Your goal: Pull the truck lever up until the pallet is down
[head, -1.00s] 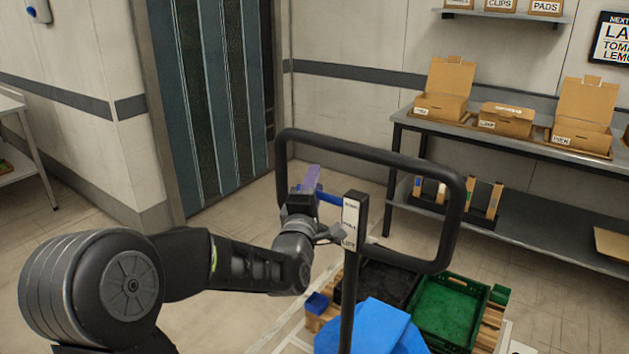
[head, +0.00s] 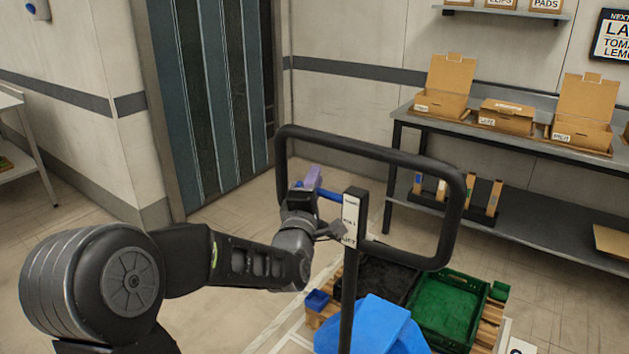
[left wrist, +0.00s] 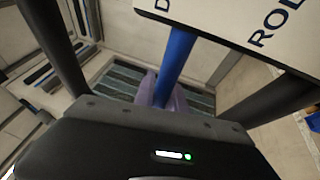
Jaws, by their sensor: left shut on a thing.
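The truck's black handle loop (head: 455,215) stands upright in the middle of the head view, with a white label plate (head: 350,219) on its post. The blue lever (head: 331,196) sticks out to the left from behind the plate. My left gripper (head: 312,183) is shut on the lever, inside the loop. In the left wrist view the blue lever (left wrist: 178,60) runs down between the purple fingers (left wrist: 163,92). The pallet (head: 489,325) sits low behind the handle, carrying a green crate (head: 487,289) and a black crate. Its underside is hidden. My right gripper is out of view.
A grey bench (head: 408,119) with open cardboard boxes stands along the back right wall. A blue truck body part (head: 372,325) is below the handle. A strip-curtain doorway (head: 212,90) is at the back. Floor left of the truck is clear.

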